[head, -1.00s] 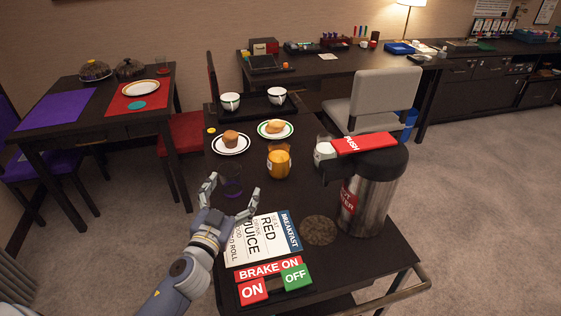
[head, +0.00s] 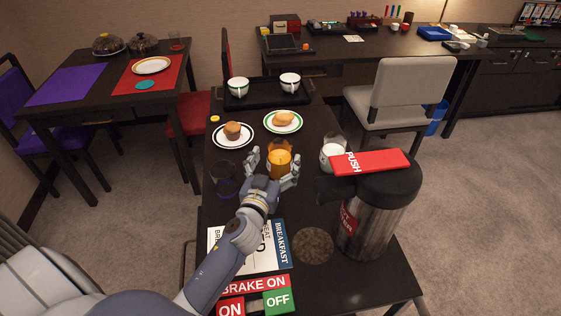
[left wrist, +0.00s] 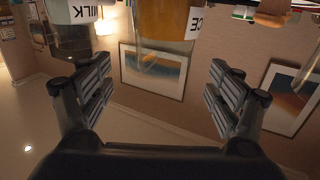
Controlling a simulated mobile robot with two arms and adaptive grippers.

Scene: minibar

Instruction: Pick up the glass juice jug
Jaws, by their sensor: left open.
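The glass juice jug (head: 279,158), filled with orange juice, stands upright on the dark cart (head: 308,196). My left gripper (head: 272,166) is open on the near side of the jug, and its two fingers show to the left and right of the jug's lower part. In the left wrist view, the picture is upside down and the jug (left wrist: 165,18) shows at the top, between the directions of the open fingers and ahead of them. No contact can be made out. My right gripper is not in view.
A milk jug (head: 333,152) stands to the right, behind a large steel flask (head: 374,210) with a red lever. A dark, purple-tinted glass (head: 224,178) stands to the left. A muffin plate (head: 233,136) and a roll plate (head: 283,122) lie behind. A breakfast card (head: 281,245) lies in front.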

